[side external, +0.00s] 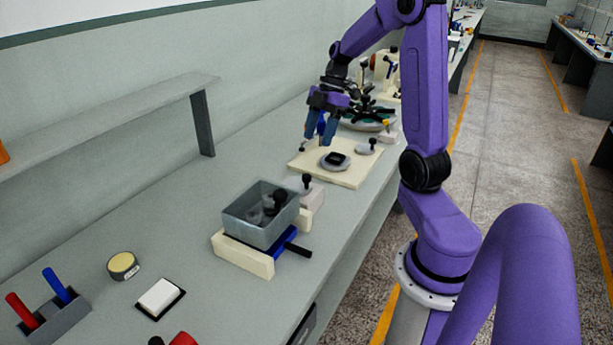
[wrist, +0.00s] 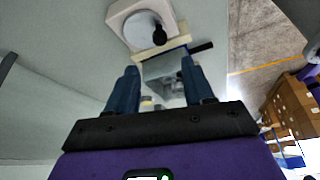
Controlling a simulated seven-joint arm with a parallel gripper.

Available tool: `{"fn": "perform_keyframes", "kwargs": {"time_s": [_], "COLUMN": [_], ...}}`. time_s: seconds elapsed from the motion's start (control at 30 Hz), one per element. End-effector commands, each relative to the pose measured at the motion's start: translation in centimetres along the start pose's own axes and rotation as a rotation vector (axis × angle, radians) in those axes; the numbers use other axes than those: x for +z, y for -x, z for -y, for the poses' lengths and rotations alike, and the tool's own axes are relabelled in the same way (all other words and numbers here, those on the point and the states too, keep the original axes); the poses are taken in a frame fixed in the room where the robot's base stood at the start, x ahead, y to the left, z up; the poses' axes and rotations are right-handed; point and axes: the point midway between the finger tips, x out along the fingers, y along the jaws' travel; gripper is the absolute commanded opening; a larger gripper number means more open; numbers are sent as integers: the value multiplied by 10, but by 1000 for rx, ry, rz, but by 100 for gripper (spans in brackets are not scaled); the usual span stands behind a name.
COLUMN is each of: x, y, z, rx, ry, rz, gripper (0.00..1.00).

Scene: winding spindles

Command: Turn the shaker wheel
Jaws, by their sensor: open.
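The shaker is a grey open box (side external: 246,220) on a cream base (side external: 236,255) with a blue slide and a black handle (side external: 299,250). Its wheel seems to be the pale disc (wrist: 137,28) with a black knob (wrist: 159,37) on a cream block, at the top of the wrist view. In the side view the knob (side external: 306,180) and block (side external: 313,196) stand just behind the box. My gripper (side external: 321,137) is open and empty, in the air behind the shaker, above a cream board. In the wrist view the jaws (wrist: 160,78) are apart, pointing toward the shaker.
The cream board (side external: 350,178) carries a grey disc (side external: 336,161) and a small knobbed dial (side external: 368,147). A black-armed device (side external: 370,110) stands behind it. A wall shelf (side external: 120,112) runs at left.

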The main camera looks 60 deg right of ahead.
Motion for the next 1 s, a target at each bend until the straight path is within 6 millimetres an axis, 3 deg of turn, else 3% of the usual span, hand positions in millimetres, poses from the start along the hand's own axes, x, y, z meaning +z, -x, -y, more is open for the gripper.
{"fn": "perform_keyframes", "kwargs": {"time_s": [0.53, 0.73, 1.0], "x": [0, 0, 0], "y": [-100, -118, -122], "z": [1, 0, 0], "rx": [-6, -2, 0], "ry": [-1, -1, 0], "rz": [0, 0, 1], "gripper": [52, 52, 52]}}
